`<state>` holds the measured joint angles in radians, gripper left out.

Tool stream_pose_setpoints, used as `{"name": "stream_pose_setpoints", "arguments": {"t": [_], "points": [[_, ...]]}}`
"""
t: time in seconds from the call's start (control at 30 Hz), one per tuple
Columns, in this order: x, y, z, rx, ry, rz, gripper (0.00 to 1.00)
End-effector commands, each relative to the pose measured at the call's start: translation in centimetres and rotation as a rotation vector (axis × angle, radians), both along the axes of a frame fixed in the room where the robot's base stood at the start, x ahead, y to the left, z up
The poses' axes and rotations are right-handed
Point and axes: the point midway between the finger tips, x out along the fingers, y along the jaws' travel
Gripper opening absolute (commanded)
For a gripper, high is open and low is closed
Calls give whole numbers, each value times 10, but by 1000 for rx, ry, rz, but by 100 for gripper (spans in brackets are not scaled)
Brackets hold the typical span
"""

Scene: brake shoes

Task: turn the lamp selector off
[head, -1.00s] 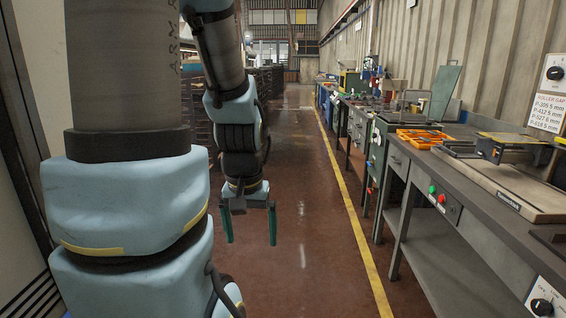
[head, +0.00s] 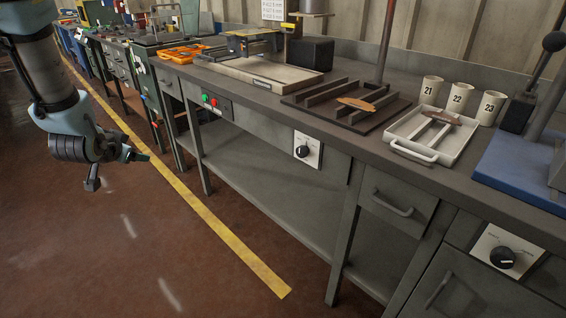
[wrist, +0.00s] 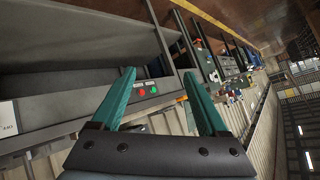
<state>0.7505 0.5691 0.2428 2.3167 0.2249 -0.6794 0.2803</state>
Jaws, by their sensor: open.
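Two rotary selectors with black knobs on white plates show in the head view. One selector (head: 304,150) is on the bench's front apron at the middle. The other selector (head: 503,256) is on the cabinet front at lower right. Their lettering is too small to read, so I cannot tell which is the lamp selector or how each is set. My gripper (head: 138,157) hangs over the aisle floor at left, well apart from both. In the wrist view my gripper (wrist: 160,76) has its teal fingers apart with nothing between them. A white plate (wrist: 8,118) is cut off at the left edge there.
A green and red button box (head: 210,101) is on the bench front. The bench top carries a dark divided tray (head: 300,98), a white tray (head: 398,150), numbered cups (head: 457,97) and a blue base (head: 520,165). The aisle floor before the bench is clear.

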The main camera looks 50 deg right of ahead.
Motion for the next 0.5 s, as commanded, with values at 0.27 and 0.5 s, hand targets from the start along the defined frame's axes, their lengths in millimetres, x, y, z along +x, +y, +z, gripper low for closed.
{"name": "stream_pose_setpoints", "arguments": {"t": [0.27,0.5], "points": [[-96,-191,-56,-157,-425,-635,77],[-213,-259,-78,-354,-638,-1013,77]]}}
